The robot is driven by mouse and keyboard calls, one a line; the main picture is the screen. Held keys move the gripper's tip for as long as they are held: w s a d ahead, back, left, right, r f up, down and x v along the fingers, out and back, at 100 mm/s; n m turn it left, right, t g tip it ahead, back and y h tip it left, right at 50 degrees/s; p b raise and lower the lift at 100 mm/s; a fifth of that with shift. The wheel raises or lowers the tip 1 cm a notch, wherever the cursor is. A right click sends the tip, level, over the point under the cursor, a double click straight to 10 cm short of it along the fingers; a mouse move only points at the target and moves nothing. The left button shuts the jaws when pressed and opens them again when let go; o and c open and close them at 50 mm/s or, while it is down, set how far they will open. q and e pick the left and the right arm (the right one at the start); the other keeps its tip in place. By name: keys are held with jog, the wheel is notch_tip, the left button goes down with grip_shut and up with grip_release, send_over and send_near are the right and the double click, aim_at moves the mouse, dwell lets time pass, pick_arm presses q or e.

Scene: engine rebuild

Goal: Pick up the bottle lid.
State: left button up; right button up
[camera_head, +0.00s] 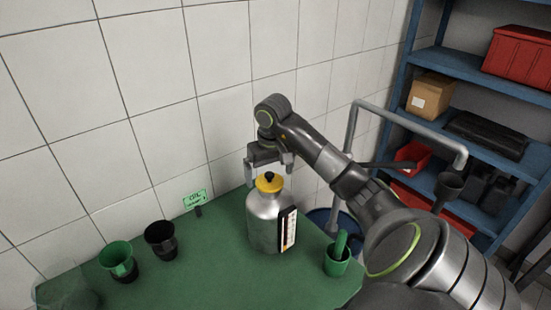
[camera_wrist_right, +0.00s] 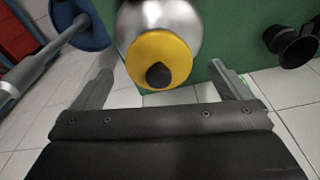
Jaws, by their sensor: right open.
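The bottle lid (camera_head: 269,183) is yellow with a black knob on top. It sits on a silver metal bottle (camera_head: 263,222) with a dark label strip, upright on the green table. The lid also shows in the right wrist view (camera_wrist_right: 160,61), just ahead of the gripper and between the line of its fingers. My right gripper (camera_head: 269,172) is open and empty, close above and behind the lid; its spread fingers also show in the right wrist view (camera_wrist_right: 168,82). I see no contact with the lid. My left gripper is not in view.
A green cup (camera_head: 119,261) and a black cup (camera_head: 161,240) stand left on the green table (camera_head: 205,275). A small green container (camera_head: 337,259) stands right of the bottle. A grey pipe stand (camera_head: 351,130) and blue shelves (camera_head: 468,67) are at right. The tiled wall is close behind.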

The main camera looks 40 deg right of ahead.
jog(key=shift+a+f, duration=0.15)
jog(key=shift+f, duration=0.6)
jog(key=shift+w+d+f, duration=0.2)
jog(key=shift+d+f, duration=0.2)
jog(key=shift+s+a+r, duration=0.1)
jog(key=shift+a+r, duration=0.05)
jog(key=shift+a, duration=0.05)
jog(key=c, duration=1.1)
jog(key=shift+o, duration=0.2)
